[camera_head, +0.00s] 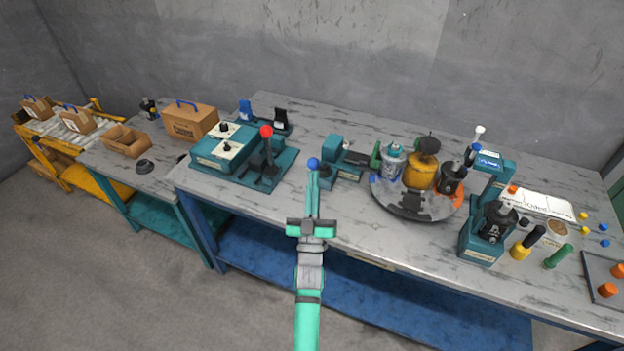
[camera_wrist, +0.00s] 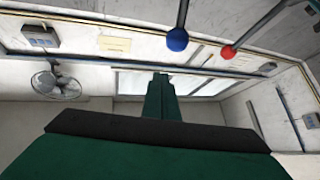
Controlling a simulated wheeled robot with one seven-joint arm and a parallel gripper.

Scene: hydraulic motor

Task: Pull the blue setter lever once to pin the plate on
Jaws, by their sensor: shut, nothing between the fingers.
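The blue lever shows as a round blue knob (camera_head: 313,163) near the table's front edge, by a small teal fixture (camera_head: 349,172). In the wrist view the blue knob (camera_wrist: 177,39) sits on a grey rod, above and slightly right of the fingertips. My gripper (camera_head: 313,182) is shut and empty, with its fingers pointing toward the knob. In the wrist view my gripper (camera_wrist: 160,84) shows a gap between the fingertips and the knob in the picture; I cannot tell the depth. The lever's rod is mostly hidden in the head view. I cannot make out the plate surely.
A red-knobbed lever (camera_head: 267,132) stands to the left on a teal base; its red knob (camera_wrist: 228,52) also shows in the wrist view. A round turntable (camera_head: 407,210) with several parts is to the right, then a teal press (camera_head: 481,247). The floor in front is clear.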

